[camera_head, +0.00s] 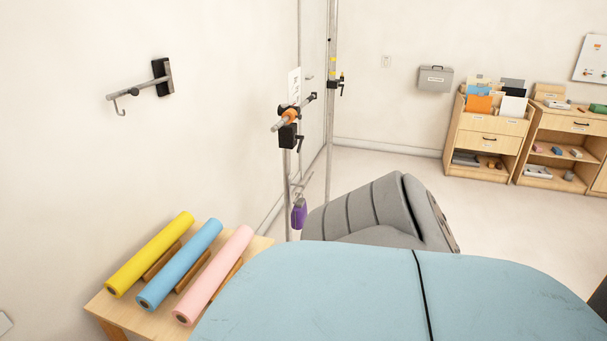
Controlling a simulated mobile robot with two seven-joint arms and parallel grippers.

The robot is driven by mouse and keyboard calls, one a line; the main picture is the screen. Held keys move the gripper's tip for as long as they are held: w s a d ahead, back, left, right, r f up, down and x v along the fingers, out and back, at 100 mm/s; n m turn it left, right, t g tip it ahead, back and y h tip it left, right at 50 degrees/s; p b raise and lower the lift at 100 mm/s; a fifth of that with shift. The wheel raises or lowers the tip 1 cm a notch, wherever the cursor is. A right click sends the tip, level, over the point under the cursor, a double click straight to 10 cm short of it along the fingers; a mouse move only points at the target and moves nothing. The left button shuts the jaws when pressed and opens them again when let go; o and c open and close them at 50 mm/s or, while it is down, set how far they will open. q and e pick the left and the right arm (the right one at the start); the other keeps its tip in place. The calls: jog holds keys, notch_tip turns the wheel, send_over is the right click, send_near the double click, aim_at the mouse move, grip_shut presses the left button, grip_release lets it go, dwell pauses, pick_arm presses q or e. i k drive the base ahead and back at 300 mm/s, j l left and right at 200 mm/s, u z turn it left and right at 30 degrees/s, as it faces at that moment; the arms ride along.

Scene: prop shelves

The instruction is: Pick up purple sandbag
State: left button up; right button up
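The purple sandbag (299,214) is small and hangs low on a metal stand (287,180), left of centre in the head view. It hangs from a metal fitting just above it. It is next to the left end of a grey padded piece of furniture (365,215). Neither of my grippers shows in this view, so I cannot see whether they are open or shut.
A light-blue rounded surface (330,290) fills the lower foreground. A wooden table (100,305) at lower left holds yellow, blue and pink rolls. A wall bracket (140,87) is upper left. Wooden shelves (485,145) stand back right. Bare floor (490,215) lies between.

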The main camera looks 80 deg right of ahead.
aim_at(298, 214)
jog(key=z, duration=2.55)
jog(key=u, duration=0.7)
jog(key=i+l+u, duration=0.3)
jog(key=l+u, duration=0.3)
jog(key=i+l+u, duration=0.5)
jog(key=l, duration=0.3)
jog(key=l+u, duration=0.2)
jog(key=l, duration=0.25)
jog(key=i+l, duration=0.1)
jog(key=l, duration=0.6)
jog(key=i+l, duration=0.1)
jog(key=l, duration=0.6)
jog(key=i+l+u, duration=0.1)
jog(key=l, duration=1.3)
jog(key=i+u, duration=0.05)
